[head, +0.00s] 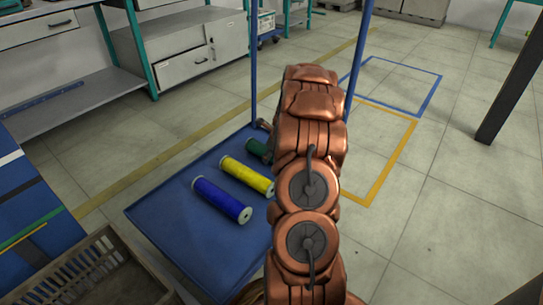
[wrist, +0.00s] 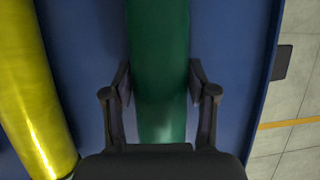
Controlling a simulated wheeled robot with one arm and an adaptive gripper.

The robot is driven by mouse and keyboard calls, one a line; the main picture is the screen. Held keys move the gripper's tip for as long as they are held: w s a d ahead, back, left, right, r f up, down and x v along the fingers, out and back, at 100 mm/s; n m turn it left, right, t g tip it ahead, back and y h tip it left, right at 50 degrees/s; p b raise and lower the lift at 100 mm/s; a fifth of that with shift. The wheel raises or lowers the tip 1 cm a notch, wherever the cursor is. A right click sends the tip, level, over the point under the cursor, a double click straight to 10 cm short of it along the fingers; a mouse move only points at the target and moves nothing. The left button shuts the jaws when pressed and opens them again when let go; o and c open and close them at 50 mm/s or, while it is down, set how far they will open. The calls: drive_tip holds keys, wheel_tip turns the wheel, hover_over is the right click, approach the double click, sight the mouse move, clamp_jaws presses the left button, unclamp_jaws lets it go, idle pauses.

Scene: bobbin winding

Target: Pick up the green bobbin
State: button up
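The green bobbin (head: 258,150) lies on the blue tray surface (head: 165,224), partly hidden behind my copper arm in the head view. In the wrist view the green bobbin (wrist: 160,75) runs lengthwise up the middle. My gripper (wrist: 160,84) is open, with one finger on each side of the bobbin. A narrow gap shows on the left, and the right fingertip is very close to the bobbin's edge. I cannot tell whether that fingertip touches it. My fingers are hidden in the head view.
A yellow bobbin (head: 246,177) and a blue bobbin (head: 221,200) lie to the left of the green one. The yellow bobbin (wrist: 35,90) is also left of my gripper in the wrist view. Blue posts (head: 252,60) rise at the tray's far side. A crate (head: 90,270) stands lower left.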

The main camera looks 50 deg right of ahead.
drive_tip(key=c, duration=0.8)
drive_tip(key=shift+c, duration=0.2)
